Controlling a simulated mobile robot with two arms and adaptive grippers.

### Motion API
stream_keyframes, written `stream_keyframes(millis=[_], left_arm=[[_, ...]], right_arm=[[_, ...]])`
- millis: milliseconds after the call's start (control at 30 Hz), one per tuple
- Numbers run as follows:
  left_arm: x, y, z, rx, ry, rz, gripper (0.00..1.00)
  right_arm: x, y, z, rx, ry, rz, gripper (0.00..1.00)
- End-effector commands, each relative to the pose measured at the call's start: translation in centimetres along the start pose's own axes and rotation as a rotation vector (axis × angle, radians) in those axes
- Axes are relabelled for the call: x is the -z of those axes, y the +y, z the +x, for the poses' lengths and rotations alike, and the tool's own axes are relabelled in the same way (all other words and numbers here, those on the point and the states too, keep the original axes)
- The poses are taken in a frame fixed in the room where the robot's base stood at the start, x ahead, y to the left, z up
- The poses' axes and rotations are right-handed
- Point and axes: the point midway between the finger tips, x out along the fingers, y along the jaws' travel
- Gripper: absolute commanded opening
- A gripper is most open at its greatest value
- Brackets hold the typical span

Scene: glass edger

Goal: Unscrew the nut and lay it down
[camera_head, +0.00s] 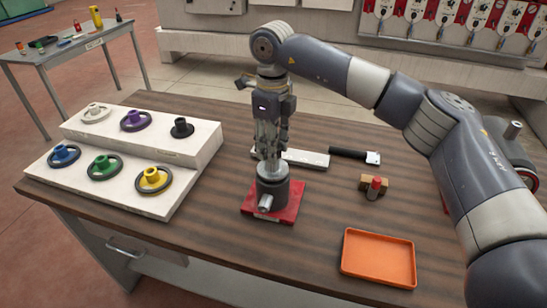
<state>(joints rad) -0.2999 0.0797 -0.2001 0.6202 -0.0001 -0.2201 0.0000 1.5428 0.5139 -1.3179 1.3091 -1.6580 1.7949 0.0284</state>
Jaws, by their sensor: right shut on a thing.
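A dark grey cylindrical fixture (282,193) stands upright on a red base plate (290,210) near the middle of the workbench, with a short silver stub at its front. My right gripper (269,168) points straight down over its top, fingers shut. The nut is between the fingertips at the top of the fixture and is mostly hidden by them. I cannot tell whether it is still on its thread. An empty orange tray (378,258) lies at the front right of the bench. My left gripper is not in view.
A white stepped rack (205,140) with several coloured knobs stands at the left. Behind the fixture lie a pale block (308,159) and a black-handled tool (348,153). A small wooden block with a red-topped piece (374,187) sits at right. The front bench centre is clear.

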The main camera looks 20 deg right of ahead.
Motion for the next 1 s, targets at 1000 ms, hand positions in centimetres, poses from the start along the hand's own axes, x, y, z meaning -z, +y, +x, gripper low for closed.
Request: stream_keyframes(millis=[1000], left_arm=[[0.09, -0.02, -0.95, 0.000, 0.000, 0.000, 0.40]], right_arm=[[0.01, 0.06, -0.03, -0.002, 0.000, -1.193, 0.05]])
